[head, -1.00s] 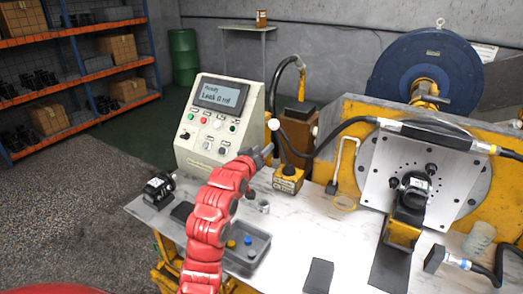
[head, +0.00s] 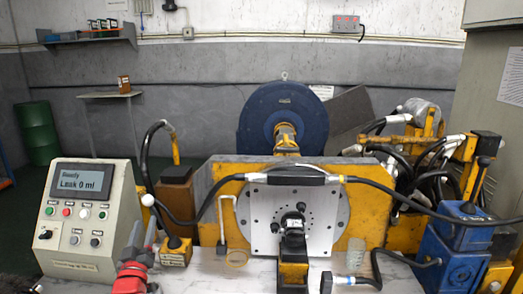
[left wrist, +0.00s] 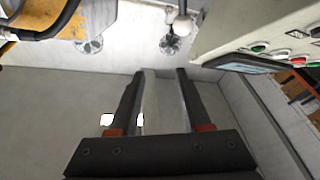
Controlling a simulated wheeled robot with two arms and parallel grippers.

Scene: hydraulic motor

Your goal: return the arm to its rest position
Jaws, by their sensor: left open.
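My left arm is red and its end shows at the bottom left of the head view. My left gripper (head: 146,232) is by the right side of the control box (head: 85,215), left of the yellow block with a lever (head: 176,252). In the left wrist view the two dark fingers of the left gripper (left wrist: 160,75) stand apart with nothing between them. The control box also shows at the right of that view (left wrist: 240,28). Its screen (head: 83,180) reads "Ready" and "Leak 0 ml". My right arm and gripper are not in view.
A black unit on a yellow bracket (head: 293,272) stands before the grey plate (head: 265,235) of the yellow machine. A black hose (head: 385,190) runs across it. A blue device (head: 450,250) is at the right. The bench top (head: 220,275) has clear areas between items.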

